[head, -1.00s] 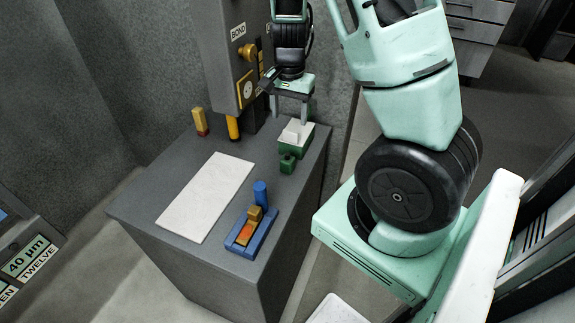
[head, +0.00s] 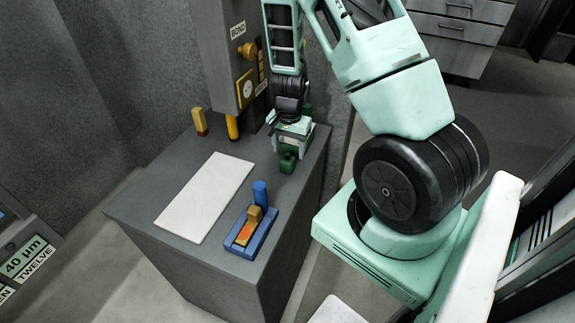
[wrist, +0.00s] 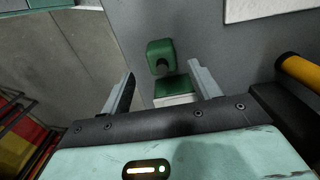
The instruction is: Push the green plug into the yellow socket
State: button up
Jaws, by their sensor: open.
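A small green block (head: 288,163) with a dark round stub, seemingly the plug, stands on the grey worktop. It also shows in the wrist view (wrist: 160,48), just beyond my fingertips. Beside it is a green holder with a white block (wrist: 173,87), seen between my fingers and mostly hidden by my gripper in the head view. My gripper (wrist: 162,69) is open and points down low over this holder; whether the fingers touch anything I cannot tell. A yellow plate with a white round face (head: 245,88), seemingly the socket, is on the machine's front, left of my gripper.
A white sheet (head: 203,197) lies on the worktop. A blue holder with an orange-yellow piece (head: 240,237) and a blue cylinder (head: 260,192) stand near the front edge. A yellow-and-red block (head: 200,122) and a yellow post (head: 233,128) stand at the back.

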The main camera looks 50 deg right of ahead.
aim_at(287, 159)
jog(key=shift+w+a+f+p, duration=0.1)
jog(key=shift+f+p, duration=0.2)
jog(key=shift+f, duration=2.3)
jog(key=c, duration=1)
